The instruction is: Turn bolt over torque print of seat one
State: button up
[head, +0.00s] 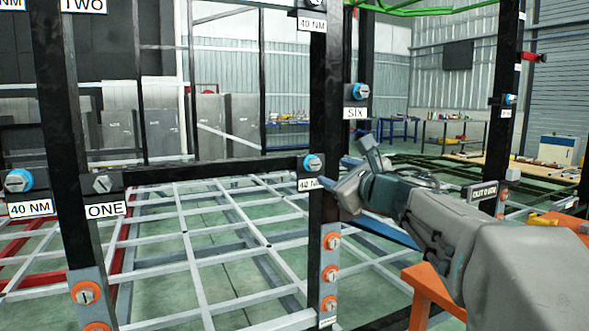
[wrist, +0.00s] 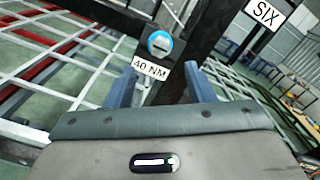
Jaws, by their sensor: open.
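The bar with the ONE label (head: 106,209) carries a grey bolt (head: 103,183) above that label. At the bar's right end, a blue-collared bolt (head: 313,163) sits over a 40 NM print (head: 308,184) on the black post. In the wrist view the blue-collared bolt (wrist: 160,43) and its 40 NM print (wrist: 151,68) appear just beyond my fingers. My gripper (wrist: 163,75) is open and empty, its two blue-grey fingers apart, with a gap to the bolt. In the head view my gripper (head: 350,185) is right of the post, partly hidden by my arm.
Another blue bolt (head: 19,180) with a 40 NM print is at left. A bolt over the SIX label (head: 356,113) is above my gripper. Orange-collared bolts (head: 331,240) line the lower post. An orange stand (head: 430,290) is below my arm. The floor grid is behind.

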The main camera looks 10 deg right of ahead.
aim_at(316, 165)
jog(key=x, duration=0.8)
jog(key=shift+w+a, duration=0.1)
jog(key=shift+w, duration=0.3)
jog(key=c, duration=1)
